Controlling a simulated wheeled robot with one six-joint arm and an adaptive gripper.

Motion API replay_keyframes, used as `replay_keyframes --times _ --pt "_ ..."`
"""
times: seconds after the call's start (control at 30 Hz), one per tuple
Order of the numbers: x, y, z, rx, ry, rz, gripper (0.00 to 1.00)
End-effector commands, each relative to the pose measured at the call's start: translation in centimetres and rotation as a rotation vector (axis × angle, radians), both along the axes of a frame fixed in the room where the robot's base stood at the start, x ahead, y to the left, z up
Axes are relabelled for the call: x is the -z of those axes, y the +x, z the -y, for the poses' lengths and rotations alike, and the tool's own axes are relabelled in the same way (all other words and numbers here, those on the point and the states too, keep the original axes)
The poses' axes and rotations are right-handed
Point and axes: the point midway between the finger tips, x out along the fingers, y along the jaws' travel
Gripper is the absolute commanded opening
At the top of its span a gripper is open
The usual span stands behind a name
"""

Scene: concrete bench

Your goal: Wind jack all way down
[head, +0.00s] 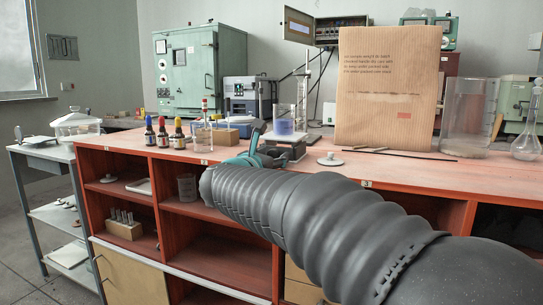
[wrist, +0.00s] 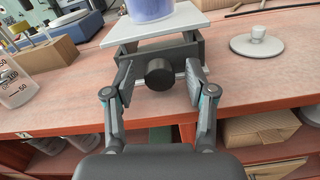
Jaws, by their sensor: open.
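The lab jack (head: 292,138) stands on the red bench top, partly hidden by my gripper in the head view. The wrist view shows its pale top plate (wrist: 155,41) raised over a dark frame. Its round black knob (wrist: 160,74) faces me. A beaker of blue-violet liquid (head: 284,126) stands on the plate; its lower part also shows in the wrist view (wrist: 150,8). My gripper (wrist: 159,76) is open, with one finger on each side of the knob. Gaps show between the fingers and the knob. In the head view my gripper (head: 262,152) is at the jack's left front.
A pale lid with a knob (wrist: 258,44) lies right of the jack. A brown board with printed text (head: 392,92) stands behind to the right, near a thin dark rod (head: 428,154). Several dropper bottles (head: 163,133) stand left. Open shelves (head: 215,218) lie below the bench top.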

Motion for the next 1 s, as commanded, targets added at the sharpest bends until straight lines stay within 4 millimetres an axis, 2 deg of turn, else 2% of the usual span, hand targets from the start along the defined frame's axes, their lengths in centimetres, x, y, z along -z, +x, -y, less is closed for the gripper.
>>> replay_keyframes --times 0.17,0.4,0.67,1.0 --pt "0.0 -0.01 -0.01 0.0 0.0 0.0 0.56" --pt "0.0 -0.02 -0.02 0.0 0.0 0.0 0.0" --pt "-0.01 -0.03 -0.03 0.0 -0.049 -0.018 0.0" --pt "-0.08 -0.01 -0.07 0.0 -0.33 -0.12 0.0"
